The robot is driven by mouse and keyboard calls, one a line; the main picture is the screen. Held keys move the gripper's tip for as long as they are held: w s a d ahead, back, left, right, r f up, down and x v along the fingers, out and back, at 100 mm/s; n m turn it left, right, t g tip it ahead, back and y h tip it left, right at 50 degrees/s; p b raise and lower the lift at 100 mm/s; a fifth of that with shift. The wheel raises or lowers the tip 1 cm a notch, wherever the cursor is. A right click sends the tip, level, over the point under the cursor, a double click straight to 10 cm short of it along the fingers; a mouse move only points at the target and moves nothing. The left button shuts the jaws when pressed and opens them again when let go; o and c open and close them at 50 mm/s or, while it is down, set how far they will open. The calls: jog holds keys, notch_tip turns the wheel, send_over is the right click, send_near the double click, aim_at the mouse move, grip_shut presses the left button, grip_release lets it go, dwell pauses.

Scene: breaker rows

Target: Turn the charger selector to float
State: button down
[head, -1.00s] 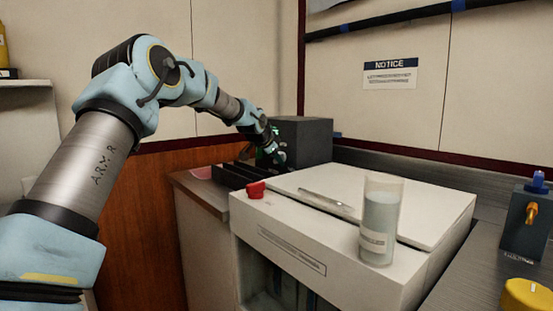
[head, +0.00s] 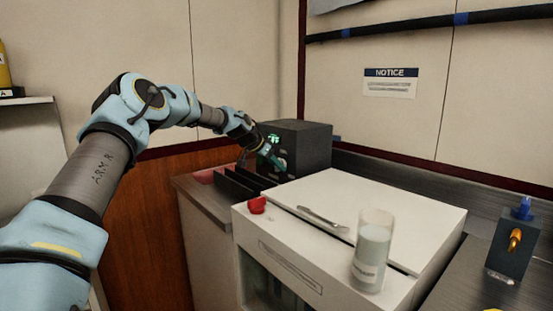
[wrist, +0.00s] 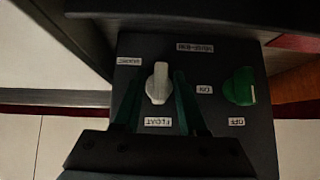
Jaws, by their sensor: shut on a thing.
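The charger box (head: 305,143) is a dark grey box at the back of the counter; its front panel (wrist: 222,145) fills the middle of the wrist view. On it is a white selector knob (wrist: 158,84), standing upright in the picture. A FLOAT label (wrist: 158,122) is below it and another, hard-to-read label (wrist: 129,61) is at upper left. My gripper (wrist: 158,90) has one dark green finger on each side of the white knob and is shut on it. In the head view my gripper (head: 268,153) is at the box's front; the knob cannot be made out there.
A green knob (wrist: 240,86) with ON and OFF labels sits right of the white one. Black dividers (head: 238,184) stand before the box. A white cabinet (head: 375,204) carries a red knob (head: 257,205), a metal handle (head: 322,218) and a glass (head: 371,252).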

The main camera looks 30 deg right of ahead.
jog(key=shift+g, duration=0.3)
jog(key=c, duration=0.8)
grip_release()
jog(key=b+v, duration=0.2)
jog(key=v, duration=0.8)
jog(key=shift+a+r, duration=0.25)
jog(key=shift+r, duration=0.05)
jog(key=s+a+f+n+y+p, duration=0.1)
jog(key=s+a+f+n+y, duration=0.2)
jog(key=a, duration=0.7)
jog(key=s+a+f+n+y+p, duration=0.1)
jog(key=s+a+f+n+y, duration=0.3)
jog(key=a, duration=0.6)
jog(key=s+a+f+n+p, duration=0.1)
jog(key=s+a, duration=0.5)
jog(key=a, duration=0.4)
jog(key=s+a+f+n+y+p, duration=0.1)
jog(key=s+a+n, duration=0.5)
jog(key=s+a, duration=0.8)
jog(key=shift+s+a+f+n+y+p, duration=0.15)
jog(key=shift+s+a+n+y+p, duration=0.2)
jog(key=shift+a, duration=0.55)
